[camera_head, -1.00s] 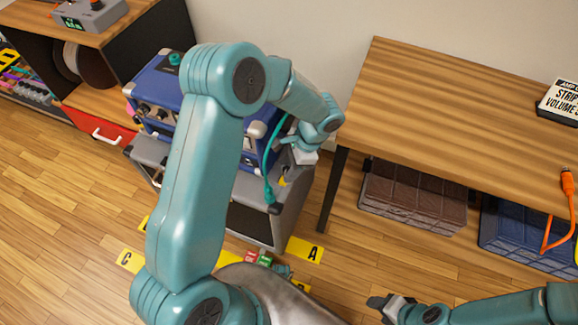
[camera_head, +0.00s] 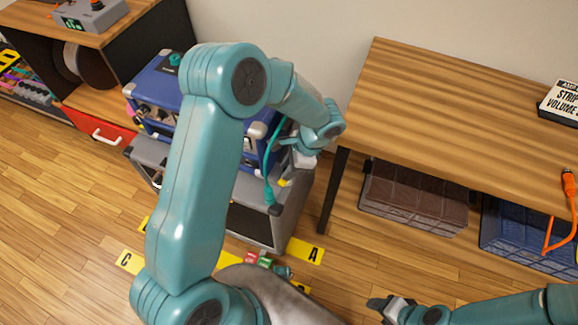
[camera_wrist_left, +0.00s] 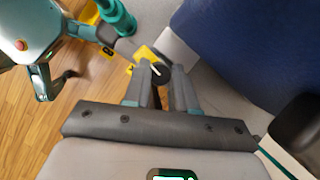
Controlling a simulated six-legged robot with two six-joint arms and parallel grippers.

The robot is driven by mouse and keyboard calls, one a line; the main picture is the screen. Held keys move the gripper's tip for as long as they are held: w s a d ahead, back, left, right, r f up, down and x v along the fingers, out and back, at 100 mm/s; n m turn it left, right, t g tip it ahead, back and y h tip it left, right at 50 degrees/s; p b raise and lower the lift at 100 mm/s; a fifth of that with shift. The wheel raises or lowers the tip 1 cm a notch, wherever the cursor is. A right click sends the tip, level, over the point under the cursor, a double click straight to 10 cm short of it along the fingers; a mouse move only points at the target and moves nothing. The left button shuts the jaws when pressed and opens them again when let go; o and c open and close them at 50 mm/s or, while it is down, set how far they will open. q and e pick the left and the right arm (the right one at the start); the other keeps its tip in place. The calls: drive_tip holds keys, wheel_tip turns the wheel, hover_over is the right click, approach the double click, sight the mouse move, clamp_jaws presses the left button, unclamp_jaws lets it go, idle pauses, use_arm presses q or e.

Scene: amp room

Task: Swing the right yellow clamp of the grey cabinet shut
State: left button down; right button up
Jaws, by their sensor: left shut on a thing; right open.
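The grey cabinet (camera_head: 255,222) stands on the floor under the blue amplifier (camera_head: 152,92), largely hidden behind my left arm. Its right yellow clamp (camera_head: 284,182) shows as a small yellow spot at the upper right side; it also shows in the left wrist view (camera_wrist_left: 143,60), just beyond my fingers. My left gripper (camera_head: 302,155) is at the cabinet's right side, with its fingers (camera_wrist_left: 160,82) closed around a dark rounded part at the clamp. The exact contact is partly hidden. My right gripper (camera_head: 388,304) is open and empty above the floor at lower right, away from the cabinet.
A teal cable (camera_head: 268,172) hangs down the cabinet's right side near my left gripper. A wooden table (camera_head: 450,110) stands to the right, with a brown crate (camera_head: 415,198) and a blue crate (camera_head: 520,235) beneath. Yellow lettered floor markers (camera_head: 305,250) lie in front of the cabinet.

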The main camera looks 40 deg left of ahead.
use_arm(q)
drive_tip(key=m+t, duration=0.1)
drive_tip(key=m, duration=0.1)
drive_tip(key=m+t+b, duration=0.1)
drive_tip(key=m, duration=0.2)
drive_tip(key=shift+d+y, duration=0.1)
drive_tip(key=shift+y, duration=0.3)
drive_tip(key=shift+m, duration=0.4)
drive_tip(key=c, duration=0.9)
unclamp_jaws()
drive_tip(key=shift+s, duration=0.1)
drive_tip(key=p+v, duration=0.3)
drive_tip(key=v, duration=1.3)
drive_tip(key=shift+s+d+r, duration=0.1)
drive_tip(key=shift+r, duration=0.05)
